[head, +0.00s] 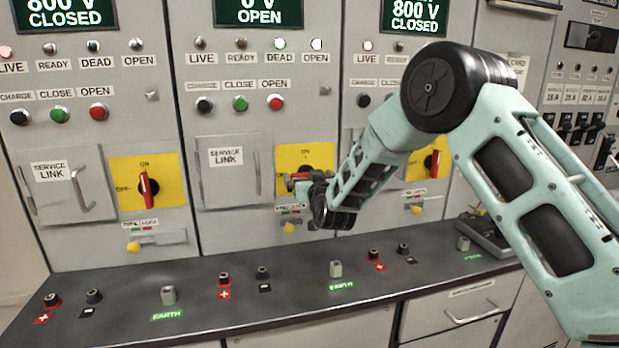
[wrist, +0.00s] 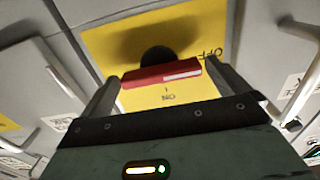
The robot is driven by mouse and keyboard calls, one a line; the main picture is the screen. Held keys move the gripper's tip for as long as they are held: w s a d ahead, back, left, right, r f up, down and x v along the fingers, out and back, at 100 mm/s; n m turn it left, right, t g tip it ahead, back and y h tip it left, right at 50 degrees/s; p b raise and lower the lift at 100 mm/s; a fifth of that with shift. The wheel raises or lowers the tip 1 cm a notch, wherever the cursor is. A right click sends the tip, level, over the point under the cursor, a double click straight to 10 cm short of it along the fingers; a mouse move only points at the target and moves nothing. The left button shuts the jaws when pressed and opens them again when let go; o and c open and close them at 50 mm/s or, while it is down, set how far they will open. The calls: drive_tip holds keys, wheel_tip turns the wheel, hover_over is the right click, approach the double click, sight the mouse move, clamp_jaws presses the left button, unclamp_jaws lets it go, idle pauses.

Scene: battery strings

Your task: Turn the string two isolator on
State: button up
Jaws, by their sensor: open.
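The string two isolator is on the middle panel, a red handle (wrist: 162,75) on a yellow plate (wrist: 110,45). In the head view its plate (head: 290,160) is partly covered by my gripper (head: 301,182). The handle lies sideways, its white stripe towards the OFF mark; ON is a quarter turn away. In the wrist view, my gripper (wrist: 163,78) is open, with one finger beyond each end of the handle. The gaps are small, and I cannot tell whether either finger touches. The display above (head: 260,12) reads 0 V OPEN.
Left (head: 148,188) and right (head: 432,163) isolators have upright red handles. A service link door (head: 228,180) with a bar handle stands left of the middle isolator; a yellow-knobbed lock slide (head: 289,227) sits below. Terminals stud the dark bench (head: 200,290).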

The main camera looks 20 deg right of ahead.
drive_tip(key=c, duration=0.8)
drive_tip(key=shift+f+m+b, duration=0.2)
drive_tip(key=shift+m+b, duration=0.1)
drive_tip(key=shift+b, duration=0.3)
drive_tip(key=shift+m+b, duration=8.6)
drive_tip(key=shift+b, duration=2.75)
